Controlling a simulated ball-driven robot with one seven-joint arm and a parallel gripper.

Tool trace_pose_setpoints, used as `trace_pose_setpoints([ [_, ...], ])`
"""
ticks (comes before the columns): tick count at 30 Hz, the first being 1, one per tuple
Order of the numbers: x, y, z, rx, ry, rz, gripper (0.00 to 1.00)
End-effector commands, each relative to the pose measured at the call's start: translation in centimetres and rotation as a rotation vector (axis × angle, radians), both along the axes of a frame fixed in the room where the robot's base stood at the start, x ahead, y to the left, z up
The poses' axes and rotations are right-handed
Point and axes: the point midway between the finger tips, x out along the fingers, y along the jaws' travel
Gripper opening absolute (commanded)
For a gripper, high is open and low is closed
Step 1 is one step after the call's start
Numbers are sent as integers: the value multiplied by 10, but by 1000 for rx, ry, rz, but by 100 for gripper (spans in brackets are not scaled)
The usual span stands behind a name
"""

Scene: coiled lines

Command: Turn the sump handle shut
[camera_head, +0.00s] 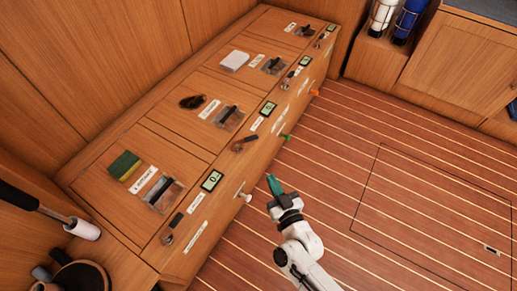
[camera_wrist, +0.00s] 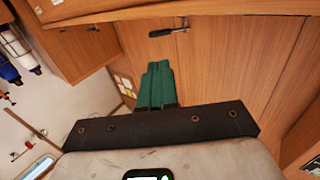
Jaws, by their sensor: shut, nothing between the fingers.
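Along the front edge of the long wooden cabinet sit several levers: a dark-gripped lever (camera_head: 172,229) nearest, then a brown lever (camera_head: 245,143), and smaller ones farther back. Their labels are too small to read, so I cannot tell which handle is the sump's. My gripper (camera_head: 274,184), with green fingers, is shut and empty above the floor, to the right of the cabinet front and apart from it. In the wrist view the closed green fingers (camera_wrist: 158,85) point toward wooden panels, with a dark handle (camera_wrist: 168,32) beyond them.
White (camera_head: 246,197), green (camera_head: 286,137) and orange (camera_head: 314,92) knobs stick out from the cabinet front. A green-yellow sponge (camera_head: 125,165) and a white block (camera_head: 234,61) lie on top. The striped floor (camera_head: 400,150) to the right is clear.

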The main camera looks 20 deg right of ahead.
Motion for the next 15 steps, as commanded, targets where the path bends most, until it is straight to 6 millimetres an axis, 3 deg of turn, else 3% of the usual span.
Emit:
trace_pose_setpoints([
  [5, 16, -1, -1, 0, -8, -6, 0],
  [15, 81, -2, -2, 1, -8, -5, 0],
])
